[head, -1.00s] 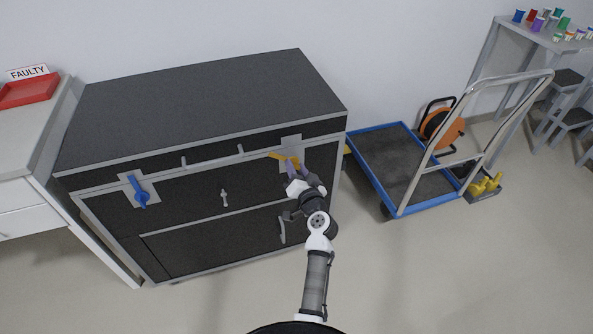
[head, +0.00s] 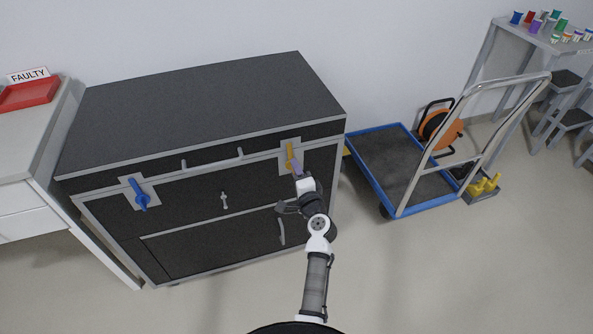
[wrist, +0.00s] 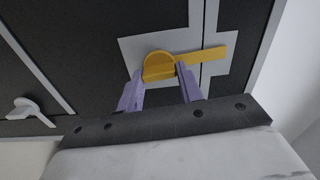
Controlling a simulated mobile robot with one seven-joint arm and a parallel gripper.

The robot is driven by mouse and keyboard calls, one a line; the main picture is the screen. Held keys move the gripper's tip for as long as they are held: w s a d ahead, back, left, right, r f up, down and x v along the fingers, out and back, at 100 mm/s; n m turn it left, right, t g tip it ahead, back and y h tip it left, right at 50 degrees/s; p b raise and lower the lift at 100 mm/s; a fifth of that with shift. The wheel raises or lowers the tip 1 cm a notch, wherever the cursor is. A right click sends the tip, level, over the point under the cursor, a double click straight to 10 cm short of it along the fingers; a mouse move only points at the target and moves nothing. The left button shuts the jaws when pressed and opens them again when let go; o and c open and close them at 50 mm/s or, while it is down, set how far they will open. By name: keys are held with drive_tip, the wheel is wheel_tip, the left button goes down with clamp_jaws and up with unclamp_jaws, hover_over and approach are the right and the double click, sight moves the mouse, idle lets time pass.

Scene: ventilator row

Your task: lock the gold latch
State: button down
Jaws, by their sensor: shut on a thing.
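The gold latch (head: 290,153) is on a light plate at the upper right of the dark chest's front. Its bar stands nearly upright in the head view and crosses the seam between the lid and the body. In the wrist view the gold latch (wrist: 205,54) has its bar pointing right across the seam, with its rounded hub at the left. My gripper (wrist: 159,72) has its purple fingers on either side of the hub, shut on it. In the head view my gripper (head: 297,172) is at the latch's lower end, hiding part of it.
A blue latch (head: 141,195) is at the chest's left, with a small grey handle (head: 224,200) between the latches. A bench with a red tray (head: 30,94) stands left. A blue-edged trolley (head: 358,172) stands right. The floor in front is clear.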

drive_tip(key=shift+r+m, duration=0.15)
drive_tip(key=shift+m, duration=0.45)
drive_tip(key=c, duration=0.9)
unclamp_jaws()
drive_tip(key=shift+w, duration=0.1)
drive_tip(key=b+v, duration=0.2)
drive_tip(key=v, duration=1.2)
